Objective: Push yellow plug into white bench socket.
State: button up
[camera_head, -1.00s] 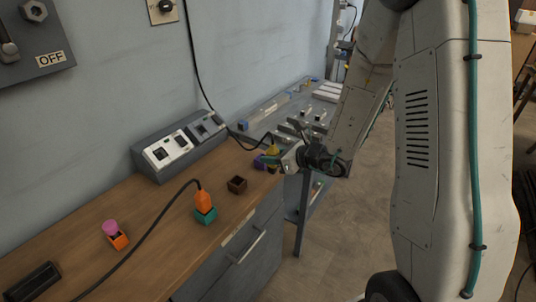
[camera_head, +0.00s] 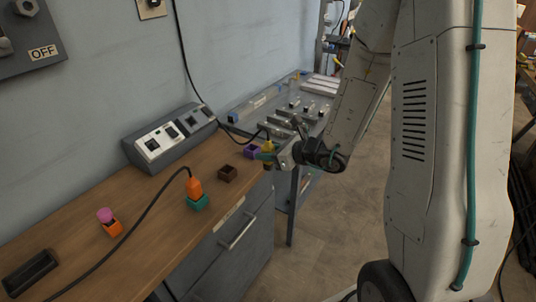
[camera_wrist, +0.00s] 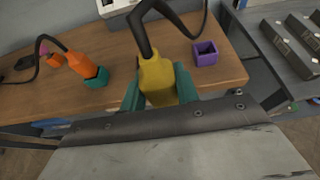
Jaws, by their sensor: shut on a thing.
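My gripper (camera_head: 267,158) is shut on the yellow plug (camera_wrist: 156,78), whose body sits between the two green fingers in the wrist view. The plug's black cable rises from it and loops back towards the bench unit. In the head view the yellow plug (camera_head: 267,147) is near the bench's far right edge, beside the purple holder (camera_head: 252,152). The grey bench unit (camera_head: 172,138) stands against the wall with white and dark socket plates. A white socket plate (camera_head: 153,147) is on its left part.
An orange plug (camera_head: 194,187) stands in a teal holder (camera_head: 197,202), its cable lying across the bench. A brown holder (camera_head: 228,173) is empty. A black tray (camera_head: 30,273) lies at left. Wood before the unit is clear.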

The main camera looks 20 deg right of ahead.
aim_at(268, 140)
jog(key=shift+r, duration=2.45)
jog(key=shift+w, duration=0.15)
